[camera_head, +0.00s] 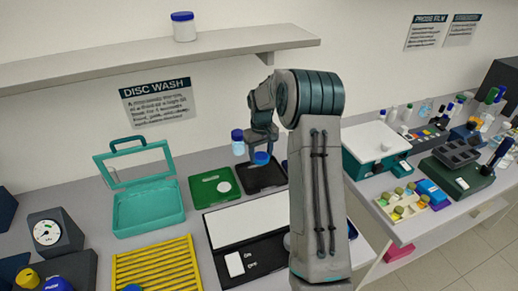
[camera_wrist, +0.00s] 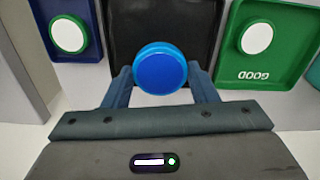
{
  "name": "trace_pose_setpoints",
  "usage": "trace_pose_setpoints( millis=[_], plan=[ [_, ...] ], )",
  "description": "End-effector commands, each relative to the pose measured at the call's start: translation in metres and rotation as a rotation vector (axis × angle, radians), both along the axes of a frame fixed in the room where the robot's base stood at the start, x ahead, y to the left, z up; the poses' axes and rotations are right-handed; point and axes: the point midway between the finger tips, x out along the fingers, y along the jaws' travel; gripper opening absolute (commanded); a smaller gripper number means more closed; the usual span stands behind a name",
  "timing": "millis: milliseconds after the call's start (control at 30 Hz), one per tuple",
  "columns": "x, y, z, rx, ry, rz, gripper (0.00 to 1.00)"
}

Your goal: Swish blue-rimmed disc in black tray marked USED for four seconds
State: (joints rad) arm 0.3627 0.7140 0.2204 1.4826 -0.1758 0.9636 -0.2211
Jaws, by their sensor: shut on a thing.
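My gripper (camera_wrist: 160,72) points down over the black tray (camera_head: 262,184) and is shut on a round blue piece, which I take to be the blue-rimmed disc (camera_wrist: 160,68). It sits between the two fingertips, and no white face shows on it. In the head view the blue disc (camera_head: 262,158) shows under my gripper, at the back part of the tray. The black tray (camera_wrist: 160,20) lies behind the disc in the wrist view. I cannot tell whether the disc touches the tray floor. No USED mark is readable.
A green tray marked GOOD (camera_wrist: 270,75) holds a white disc, close beside the black tray. On its other side is a dark blue tray (camera_wrist: 85,50) with a green-rimmed white disc. A blue-capped jar (camera_head: 238,142) stands close behind. A white-and-black board (camera_head: 248,225) lies in front.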

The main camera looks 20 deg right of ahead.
Motion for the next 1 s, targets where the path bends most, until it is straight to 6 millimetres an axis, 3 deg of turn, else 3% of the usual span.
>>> trace_pose_setpoints(
  millis=[600,1000],
  plan=[
    [0.000,-0.001,-0.073,0.001,0.000,-0.001,0.31],
    [0.000,-0.001,-0.078,0.000,0.000,-0.001,0.31]
  ],
)
